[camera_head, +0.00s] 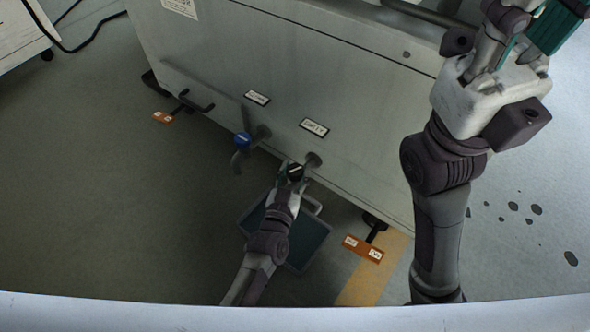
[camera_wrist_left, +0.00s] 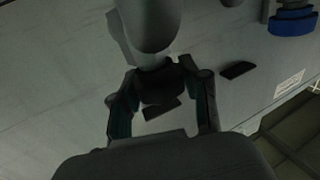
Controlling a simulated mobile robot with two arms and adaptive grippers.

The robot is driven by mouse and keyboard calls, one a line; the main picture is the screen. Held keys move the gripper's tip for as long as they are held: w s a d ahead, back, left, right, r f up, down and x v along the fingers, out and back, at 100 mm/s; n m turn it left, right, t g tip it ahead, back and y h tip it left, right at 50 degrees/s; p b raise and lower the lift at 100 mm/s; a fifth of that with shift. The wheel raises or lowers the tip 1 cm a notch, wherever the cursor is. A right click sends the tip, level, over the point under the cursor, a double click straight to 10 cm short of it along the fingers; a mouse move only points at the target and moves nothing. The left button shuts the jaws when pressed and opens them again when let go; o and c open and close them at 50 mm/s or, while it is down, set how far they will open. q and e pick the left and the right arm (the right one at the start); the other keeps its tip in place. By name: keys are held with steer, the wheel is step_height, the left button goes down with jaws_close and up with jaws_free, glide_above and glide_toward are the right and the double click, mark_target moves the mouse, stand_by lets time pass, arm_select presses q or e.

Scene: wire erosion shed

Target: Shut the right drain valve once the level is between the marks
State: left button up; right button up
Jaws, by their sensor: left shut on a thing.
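Two drain valves come out of the pale machine cabinet (camera_head: 290,75) in the head view. The left one has a blue knob (camera_head: 243,140), which also shows at the upper right of the left wrist view (camera_wrist_left: 293,22). The right valve (camera_head: 314,160) has a dark handle. My left gripper (camera_head: 293,172) is shut on that handle, which sits between its fingers in the left wrist view (camera_wrist_left: 160,98). My right gripper (camera_head: 545,30) is raised at the upper right, partly cut off by the frame; its jaw state is unclear. I see no level gauge or marks.
A dark tray (camera_head: 314,243) lies on the floor below the right valve, partly behind my left arm. Orange-tagged feet (camera_head: 363,249) stick out at the cabinet's base. Label plates (camera_head: 314,127) sit above the valves. Dark spots (camera_head: 535,209) mark the floor at right.

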arm_select(q)
steer(key=shift+c, duration=0.7)
